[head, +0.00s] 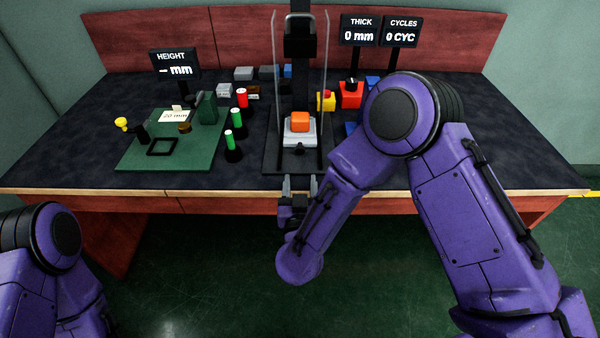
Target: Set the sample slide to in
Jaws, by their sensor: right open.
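The sample slide (299,145) is a light grey plate with a small dark knob (300,150) at its front. It sits on the black base of a press-like machine (299,42) between two clear side panels. An orange block (300,121) rests on the plate. My right gripper (299,184) is at the table's front edge, just in front of the machine base. Its two fingers are apart and empty, pointing toward the slide and short of the knob. My left arm shows at the lower left, but its gripper is out of view.
A green board (140,158) lies left of the machine. Upright green-topped (230,140) and red-topped (242,98) pieces stand close to its left side. Red (351,95) and yellow (326,101) blocks stand at the right. Displays read thickness 0 mm and 0 cycles.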

